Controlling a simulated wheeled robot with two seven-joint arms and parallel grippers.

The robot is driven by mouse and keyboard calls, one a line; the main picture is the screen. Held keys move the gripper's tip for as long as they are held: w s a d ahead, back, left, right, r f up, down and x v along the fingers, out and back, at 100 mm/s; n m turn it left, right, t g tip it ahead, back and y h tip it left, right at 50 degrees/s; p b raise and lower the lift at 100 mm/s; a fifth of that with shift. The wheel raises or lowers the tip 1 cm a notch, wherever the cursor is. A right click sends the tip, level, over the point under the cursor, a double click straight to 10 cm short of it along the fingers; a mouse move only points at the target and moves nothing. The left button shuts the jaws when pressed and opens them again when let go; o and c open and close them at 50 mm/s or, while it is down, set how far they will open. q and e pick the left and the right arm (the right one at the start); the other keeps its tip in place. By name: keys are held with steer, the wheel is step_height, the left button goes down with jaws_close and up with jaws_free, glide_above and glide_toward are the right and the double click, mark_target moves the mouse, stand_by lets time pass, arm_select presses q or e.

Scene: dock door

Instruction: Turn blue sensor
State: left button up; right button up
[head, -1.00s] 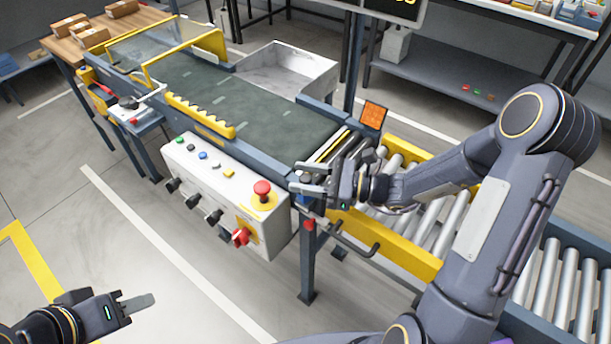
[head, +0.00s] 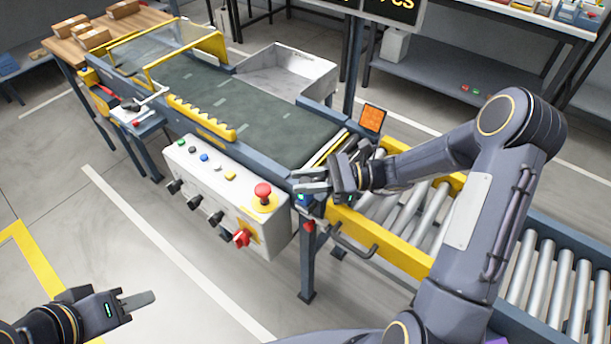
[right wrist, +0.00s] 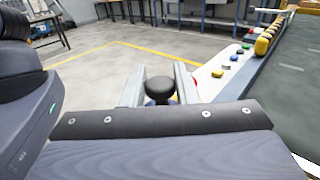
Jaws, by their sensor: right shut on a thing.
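The blue sensor (head: 304,200) is a small blue body at the near corner of the conveyor's end, with a small green light on it. My right gripper (head: 303,181) is at the sensor, its fingers shut on it and partly hiding it. In the right wrist view, a round black cap (right wrist: 160,87) shows between the two grey fingers, and the lower part of the sensor is mostly hidden by the gripper body. My left gripper (head: 138,299) is above the floor at lower left, away from the conveyor; its finger gap does not show clearly.
A white control box (head: 225,190) with buttons, a red mushroom button (head: 263,191) and a red switch (head: 242,238) stands left of the sensor. A yellow-sided roller conveyor (head: 400,235) with a dark handle (head: 352,243) lies to the right. An orange panel (head: 372,117) stands behind.

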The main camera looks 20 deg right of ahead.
steer(key=shift+g, duration=0.3)
steer(key=o, duration=0.9)
steer(key=shift+o, duration=0.2)
steer(key=d, duration=0.5)
steer(key=s+d, duration=0.1)
steer(key=d, duration=0.1)
steer(key=shift+d+b, duration=0.35)
steer(key=shift+d, duration=0.05)
